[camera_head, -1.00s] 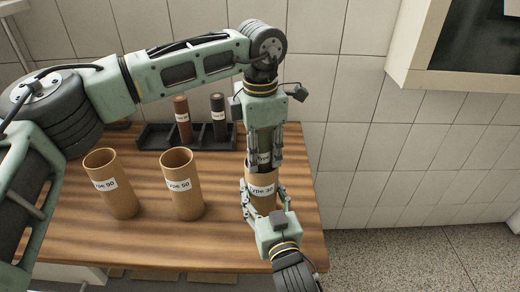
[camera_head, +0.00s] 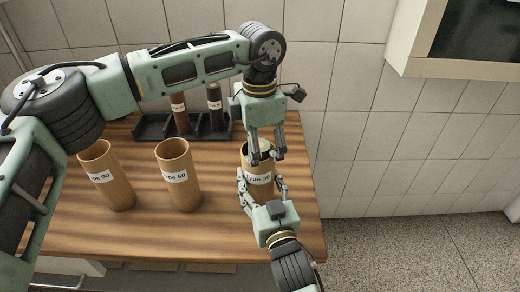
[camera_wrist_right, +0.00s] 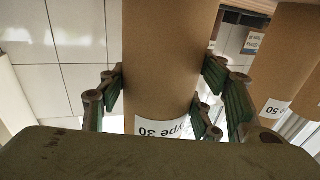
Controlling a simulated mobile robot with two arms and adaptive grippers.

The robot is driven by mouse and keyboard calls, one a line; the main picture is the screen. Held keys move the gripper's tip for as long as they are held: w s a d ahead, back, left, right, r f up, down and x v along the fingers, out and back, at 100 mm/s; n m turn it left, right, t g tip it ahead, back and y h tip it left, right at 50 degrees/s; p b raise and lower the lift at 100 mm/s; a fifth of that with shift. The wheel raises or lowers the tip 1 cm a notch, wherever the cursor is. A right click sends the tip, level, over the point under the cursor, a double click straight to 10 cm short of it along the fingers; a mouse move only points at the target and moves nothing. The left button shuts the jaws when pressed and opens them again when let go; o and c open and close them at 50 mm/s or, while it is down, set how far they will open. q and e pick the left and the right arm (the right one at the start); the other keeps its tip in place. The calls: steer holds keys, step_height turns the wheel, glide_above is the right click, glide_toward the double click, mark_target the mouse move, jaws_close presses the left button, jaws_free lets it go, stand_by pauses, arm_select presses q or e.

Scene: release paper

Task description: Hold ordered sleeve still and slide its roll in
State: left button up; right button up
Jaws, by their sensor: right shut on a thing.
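The ordered sleeve, a brown cardboard tube labelled Type 30 (camera_head: 258,190), stands upright at the table's right side. It also fills the middle of the right wrist view (camera_wrist_right: 170,60). My right gripper (camera_head: 262,182) is shut on it from the front, with fingers on both sides. My left gripper (camera_head: 266,147) points down from above at the sleeve's mouth. Its fingers are spread apart with nothing held between them. The roll is not seen clearly; the fingers and rim partly hide the sleeve's opening, and I cannot tell how deep it sits.
Two other open sleeves stand to the left, one in the middle (camera_head: 178,176) and one farther left (camera_head: 106,176). Behind them a dark rack (camera_head: 153,127) holds a reddish-brown roll (camera_head: 180,114) and a black roll (camera_head: 214,110). The front of the wooden table (camera_head: 150,235) is clear.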

arm_select(q)
steer(key=shift+a+f, duration=0.1)
steer(key=shift+a, duration=0.05)
arm_select(e)
steer(key=shift+a+f, duration=0.1)
steer(key=shift+f, duration=0.05)
arm_select(q)
step_height(320, 180, up, 11)
steer(key=shift+r, duration=0.1)
arm_select(e)
steer(key=shift+f, duration=0.25)
arm_select(q)
steer(key=shift+r, duration=0.55)
arm_select(e)
steer(key=shift+f, duration=0.1)
steer(key=o, duration=1.3)
steer(key=shift+w+r, duration=0.1)
steer(key=shift+r, duration=0.15)
steer(key=shift+c, duration=0.2)
